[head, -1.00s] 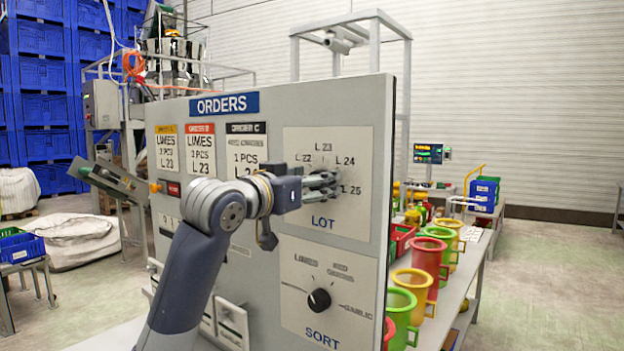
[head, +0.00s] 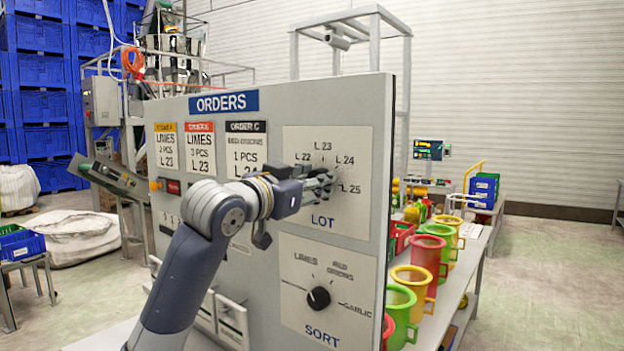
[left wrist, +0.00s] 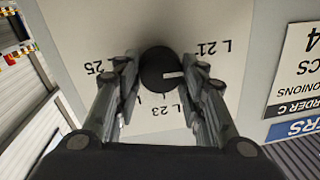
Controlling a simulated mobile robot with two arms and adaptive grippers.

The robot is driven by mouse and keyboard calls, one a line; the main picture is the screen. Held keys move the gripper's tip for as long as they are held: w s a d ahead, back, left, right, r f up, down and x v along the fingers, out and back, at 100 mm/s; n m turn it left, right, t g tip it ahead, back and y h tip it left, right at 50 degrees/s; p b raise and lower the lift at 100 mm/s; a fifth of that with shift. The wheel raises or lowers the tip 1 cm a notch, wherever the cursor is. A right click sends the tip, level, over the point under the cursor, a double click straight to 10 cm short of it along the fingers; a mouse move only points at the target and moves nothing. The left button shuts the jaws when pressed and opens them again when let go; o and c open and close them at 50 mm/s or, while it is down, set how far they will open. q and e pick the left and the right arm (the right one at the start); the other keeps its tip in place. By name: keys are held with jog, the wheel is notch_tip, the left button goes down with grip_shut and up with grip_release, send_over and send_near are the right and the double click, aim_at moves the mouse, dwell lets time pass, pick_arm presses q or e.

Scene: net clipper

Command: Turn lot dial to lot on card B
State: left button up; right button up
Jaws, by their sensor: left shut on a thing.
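The order board carries a LOT panel (head: 345,215) with lot marks around a dial, from L 21 to L 25. My left gripper (head: 322,186) reaches in from the left and hides the dial in the head view. In the left wrist view, which is upside down, the black lot dial (left wrist: 158,71) sits between the fingers of my left gripper (left wrist: 160,75), shut on it. Its white pointer line points right, on the L 21 side, away from L 23 below. The red-topped middle card, card B (head: 201,150), reads LIMES, 3 PCS, L 23.
A SORT dial (head: 318,298) sits below the LOT panel. Yellow card A (head: 167,148) and black-topped card C (head: 246,150) flank the red card. Green, yellow and red containers (head: 412,285) stand on a table to the right of the board.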

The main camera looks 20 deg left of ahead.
pick_arm(q)
jog(key=m+p, duration=0.4)
jog(key=m, duration=0.2)
jog(key=m+h+p, duration=0.1)
jog(key=m+p, duration=0.3)
jog(key=m, duration=0.2)
jog(key=m+p, duration=0.4)
jog(key=m, duration=0.2)
jog(key=shift+f+m+h, duration=0.3)
jog(key=shift+h, duration=0.1)
jog(key=o, duration=1)
jog(key=shift+o, duration=0.3)
